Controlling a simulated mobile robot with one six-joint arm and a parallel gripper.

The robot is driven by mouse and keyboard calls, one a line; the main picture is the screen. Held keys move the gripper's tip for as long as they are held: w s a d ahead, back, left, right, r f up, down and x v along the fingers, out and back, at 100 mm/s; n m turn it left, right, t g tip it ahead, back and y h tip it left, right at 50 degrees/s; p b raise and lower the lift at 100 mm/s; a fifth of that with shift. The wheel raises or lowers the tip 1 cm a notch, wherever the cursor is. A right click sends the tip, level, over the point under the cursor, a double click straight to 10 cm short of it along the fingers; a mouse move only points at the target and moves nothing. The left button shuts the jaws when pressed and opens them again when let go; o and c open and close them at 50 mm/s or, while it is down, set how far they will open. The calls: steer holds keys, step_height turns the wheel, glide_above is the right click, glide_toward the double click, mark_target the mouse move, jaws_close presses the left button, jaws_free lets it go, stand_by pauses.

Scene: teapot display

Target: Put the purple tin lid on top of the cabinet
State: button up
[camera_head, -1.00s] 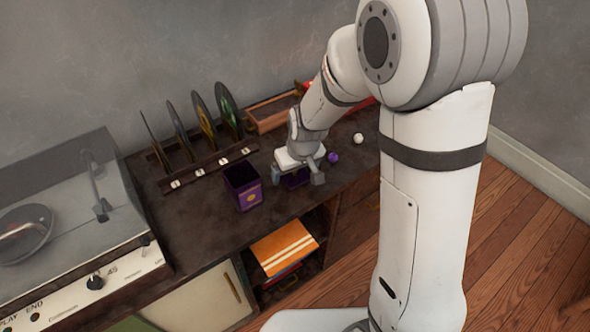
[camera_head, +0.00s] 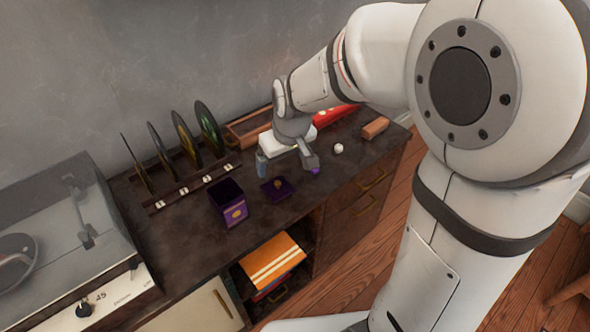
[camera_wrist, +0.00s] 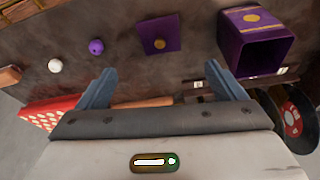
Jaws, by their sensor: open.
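The purple tin lid (camera_head: 277,190), square with a small gold knob, lies flat on the dark cabinet top (camera_head: 180,242), just right of the open purple tin (camera_head: 229,203). In the wrist view the lid (camera_wrist: 158,36) shows beyond the fingertips, with nothing between the fingers. My gripper (camera_head: 285,162) is open and empty, behind the lid and apart from it. Both of its fingers also show in the wrist view (camera_wrist: 160,74).
A purple ball (camera_wrist: 96,46) and a white ball (camera_head: 339,148) lie right of the lid. A record rack (camera_head: 193,190) stands behind the tin, a turntable (camera_head: 60,230) at left. A red item (camera_head: 335,115) and wooden tray (camera_head: 246,128) are at the back. The front strip is clear.

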steer(key=s+d+r+m, duration=0.2)
steer(key=s+d, duration=0.4)
steer(key=s, duration=0.2)
steer(key=s+d+r+m+h, duration=0.1)
steer(key=s+d+r+m, duration=0.1)
steer(key=s+d, duration=0.4)
steer(key=shift+s+d+r+m+g, duration=0.15)
steer(key=shift+s+d+m+g, duration=0.15)
steer(key=shift+s+m, duration=0.45)
steer(key=shift+s, duration=0.1)
